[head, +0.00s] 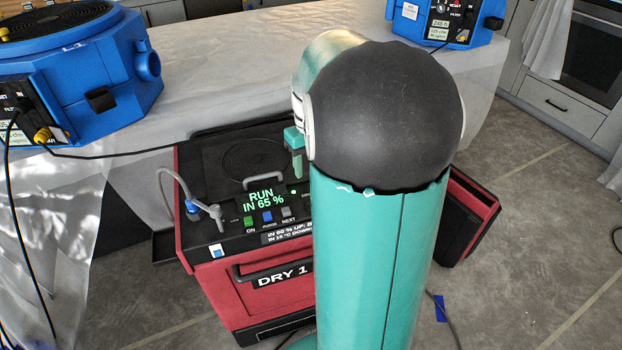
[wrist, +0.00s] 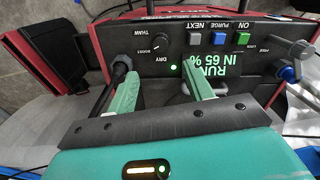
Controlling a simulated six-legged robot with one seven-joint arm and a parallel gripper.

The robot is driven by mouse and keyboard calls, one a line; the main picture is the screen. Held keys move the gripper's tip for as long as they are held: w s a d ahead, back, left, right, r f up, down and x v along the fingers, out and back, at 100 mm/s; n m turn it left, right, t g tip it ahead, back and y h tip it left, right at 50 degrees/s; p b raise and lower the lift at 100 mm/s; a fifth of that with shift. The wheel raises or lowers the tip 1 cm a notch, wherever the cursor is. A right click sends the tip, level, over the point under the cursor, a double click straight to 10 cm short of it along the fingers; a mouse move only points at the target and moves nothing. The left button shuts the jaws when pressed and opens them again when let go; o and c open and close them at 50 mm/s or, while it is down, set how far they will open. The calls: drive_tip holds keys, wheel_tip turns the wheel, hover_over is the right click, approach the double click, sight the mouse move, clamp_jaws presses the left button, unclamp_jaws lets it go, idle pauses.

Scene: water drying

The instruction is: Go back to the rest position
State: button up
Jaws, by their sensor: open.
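The red and black machine marked DRY 1 (head: 285,279) stands on the floor below my arm. Its display (head: 261,199) reads RUN IN 65 %. Its green ON, blue PURGE and grey NEXT buttons also show in the wrist view, where the panel (wrist: 255,58) is upside down. The mode knob (wrist: 160,43) is between THAW and DRY labels, with a lit green light near DRY. My gripper (wrist: 160,72) is open and empty in front of the panel, fingers apart. In the head view a finger (head: 294,150) hangs above the panel; my arm hides the panel's right side.
A blue unit (head: 110,85) stands on the sheet-covered table at left, another (head: 455,22) at upper right. A grey pipe with a valve (head: 205,212) rises at the machine's left.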

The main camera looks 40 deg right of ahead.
drive_tip(key=shift+r, duration=0.85)
drive_tip(key=s+a+r+n+t, duration=0.1)
drive_tip(key=a+r, duration=0.2)
drive_tip(key=a, duration=0.5)
drive_tip(key=s+a+r+t, duration=0.2)
drive_tip(key=a+r, duration=0.1)
drive_tip(key=a, duration=0.5)
drive_tip(key=s+a+n+t, duration=0.1)
drive_tip(key=s+a+t, duration=0.1)
drive_tip(key=s+a, duration=0.5)
drive_tip(key=a, duration=0.4)
drive_tip(key=shift+s+r+n+t, duration=0.3)
drive_tip(key=shift+d, duration=0.1)
